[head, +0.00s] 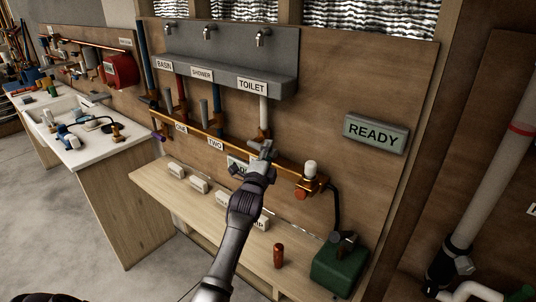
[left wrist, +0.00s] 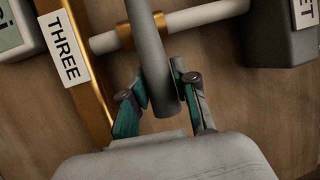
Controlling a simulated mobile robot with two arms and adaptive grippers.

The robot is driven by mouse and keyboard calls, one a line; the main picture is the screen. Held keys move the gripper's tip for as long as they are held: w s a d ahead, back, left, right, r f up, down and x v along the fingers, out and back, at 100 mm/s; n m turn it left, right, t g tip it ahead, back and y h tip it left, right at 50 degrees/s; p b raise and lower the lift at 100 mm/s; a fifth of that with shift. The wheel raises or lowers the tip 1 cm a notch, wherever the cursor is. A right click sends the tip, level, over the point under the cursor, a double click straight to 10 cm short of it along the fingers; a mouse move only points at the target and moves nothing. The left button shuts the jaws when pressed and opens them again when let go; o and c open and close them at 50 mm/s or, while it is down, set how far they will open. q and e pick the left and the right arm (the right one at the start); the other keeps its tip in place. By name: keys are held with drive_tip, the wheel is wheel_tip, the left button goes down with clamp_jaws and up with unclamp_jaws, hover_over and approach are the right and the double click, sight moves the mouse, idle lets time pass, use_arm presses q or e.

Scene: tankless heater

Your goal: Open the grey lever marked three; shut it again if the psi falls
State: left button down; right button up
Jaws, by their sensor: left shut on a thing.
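My left gripper (head: 263,151) is at the copper manifold below the TOILET sign (head: 252,86). In the left wrist view its two fingers (left wrist: 162,100) are shut on the grey lever (left wrist: 150,50), one on each side. The lever stands across the white pipe (left wrist: 190,20), beside the THREE label (left wrist: 63,48). In the head view the gripper hides most of this lever and the THREE label. A display (head: 236,165) is partly behind my left arm; its reading cannot be made out. My right gripper is not in view.
Grey levers stand above the ONE label (head: 181,128) and the TWO label (head: 215,144). A READY sign (head: 375,133) hangs at the right. White blocks, an orange-brown cylinder (head: 279,256) and a green box (head: 340,264) are on the wooden bench (head: 160,186).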

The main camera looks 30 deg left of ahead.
use_arm(q)
drive_tip(key=shift+f, duration=0.1)
drive_tip(key=c, duration=0.9)
unclamp_jaws()
drive_tip(key=shift+o, duration=0.2)
drive_tip(key=v, duration=1.2)
